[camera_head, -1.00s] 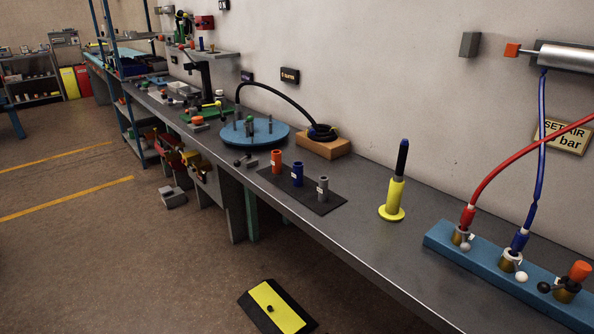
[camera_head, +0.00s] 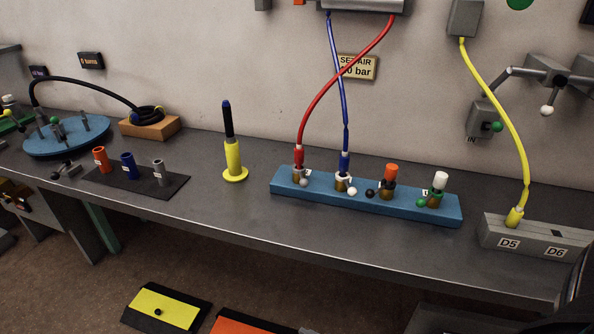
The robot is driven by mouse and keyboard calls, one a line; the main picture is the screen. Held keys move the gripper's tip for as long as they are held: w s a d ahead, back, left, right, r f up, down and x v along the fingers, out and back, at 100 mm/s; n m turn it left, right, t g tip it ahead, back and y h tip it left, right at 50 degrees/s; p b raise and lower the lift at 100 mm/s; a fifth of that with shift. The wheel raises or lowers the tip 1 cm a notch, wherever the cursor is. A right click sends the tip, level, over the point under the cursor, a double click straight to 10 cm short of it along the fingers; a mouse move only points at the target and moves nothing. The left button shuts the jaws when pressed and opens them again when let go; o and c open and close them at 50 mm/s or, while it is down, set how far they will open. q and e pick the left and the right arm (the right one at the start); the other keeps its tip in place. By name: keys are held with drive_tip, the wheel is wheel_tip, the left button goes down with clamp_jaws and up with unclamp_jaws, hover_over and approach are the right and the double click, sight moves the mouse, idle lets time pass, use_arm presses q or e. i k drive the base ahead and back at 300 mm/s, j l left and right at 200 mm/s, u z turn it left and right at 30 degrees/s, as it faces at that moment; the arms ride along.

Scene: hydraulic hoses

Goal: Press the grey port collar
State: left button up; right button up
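A blue manifold block (camera_head: 366,199) lies on the bench with several brass ports in a row. Its leftmost port has a grey ball (camera_head: 304,182) at its collar and the red hose (camera_head: 318,105) plugged in. The second port has a white ball (camera_head: 352,191) and holds the blue hose (camera_head: 344,118). The third has a black ball (camera_head: 370,193) and an orange cap (camera_head: 391,170). The fourth has a green ball (camera_head: 421,203) and a white cap (camera_head: 440,180). The collars are small and partly hidden by the hose ends and caps.
A yellow stand with a dark top (camera_head: 233,158) is left of the block. A black mat (camera_head: 137,184) holds orange, blue and grey sleeves. A grey block (camera_head: 535,240) labelled D5 and D6 holds a yellow hose (camera_head: 500,100). The bench front (camera_head: 250,220) is clear.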

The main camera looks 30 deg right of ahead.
sight(303, 183)
drive_tip(key=k, duration=0.85)
drive_tip(key=z, duration=2.1)
drive_tip(key=k, duration=0.05)
